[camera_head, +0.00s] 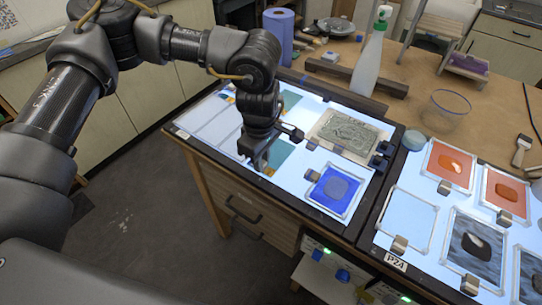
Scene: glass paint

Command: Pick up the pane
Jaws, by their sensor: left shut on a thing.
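My left gripper (262,163) is over the lit panel at the left, pointing down, shut on the edge of a teal pane (281,153). The arm and gripper hide part of this pane, and I cannot tell whether it is clear of the panel. Another teal pane (291,101) lies farther back. A blue pane (335,190) and a grey patterned pane (348,134) lie to the right. On the right-hand lit panel are orange panes (450,163), dark grey panes (472,245) and a clear pane (408,222). My right gripper is not in view.
A spray bottle (370,60), a blue paper roll (278,35), a glass bowl (446,110) and a wooden rack (466,66) stand at the back. A wooden bar (390,86) lies behind the left panel. Small metallic blocks sit at several pane edges. Open floor lies at lower left.

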